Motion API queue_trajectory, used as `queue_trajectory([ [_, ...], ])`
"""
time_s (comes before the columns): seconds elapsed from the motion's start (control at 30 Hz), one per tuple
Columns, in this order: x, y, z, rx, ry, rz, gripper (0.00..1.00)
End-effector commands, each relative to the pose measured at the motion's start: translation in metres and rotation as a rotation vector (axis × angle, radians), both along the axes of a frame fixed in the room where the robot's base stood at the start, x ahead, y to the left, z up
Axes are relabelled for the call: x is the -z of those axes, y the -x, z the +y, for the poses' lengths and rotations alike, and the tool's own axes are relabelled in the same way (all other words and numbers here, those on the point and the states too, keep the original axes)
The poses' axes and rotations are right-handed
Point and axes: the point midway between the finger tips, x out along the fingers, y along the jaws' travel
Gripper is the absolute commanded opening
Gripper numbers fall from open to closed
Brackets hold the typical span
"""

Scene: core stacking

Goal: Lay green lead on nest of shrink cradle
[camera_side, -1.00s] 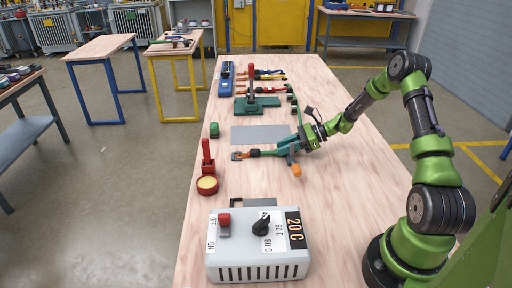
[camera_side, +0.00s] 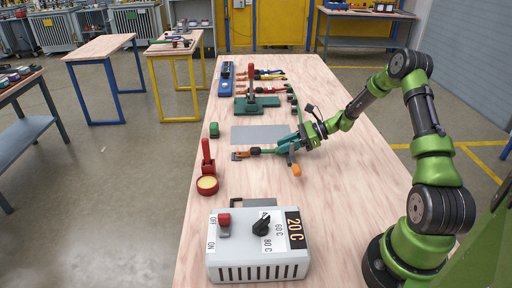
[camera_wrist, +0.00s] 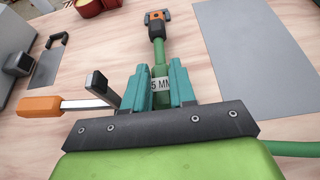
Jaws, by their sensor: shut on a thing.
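A green lead (camera_wrist: 160,57) is clamped between the teal fingers of my gripper (camera_wrist: 160,87), with a "5 MM" label showing between them. Its free end has an orange band, a black sleeve and a grey-black lug (camera_wrist: 156,18) pointing away from my gripper. In the side view my gripper (camera_side: 290,147) holds this end low over the table, the lug (camera_side: 240,155) pointing left. The green cable leaves at the right in the wrist view. A grey plate with a dark bracket (camera_wrist: 48,62), beside a grey heater box (camera_side: 258,246), may be the shrink cradle; I cannot be sure.
An orange-handled tool (camera_wrist: 42,106) lies near my gripper. A grey mat (camera_side: 262,135) lies behind the lead. A green-based press (camera_side: 258,104) and other leads are further back.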

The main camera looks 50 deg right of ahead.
Motion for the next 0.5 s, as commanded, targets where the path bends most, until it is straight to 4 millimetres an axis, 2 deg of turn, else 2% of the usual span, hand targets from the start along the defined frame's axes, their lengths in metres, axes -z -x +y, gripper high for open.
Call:
queue_trajectory([
  [0.5, -0.023, -0.001, 0.001, -0.001, -0.001, -0.003, 0.00],
])
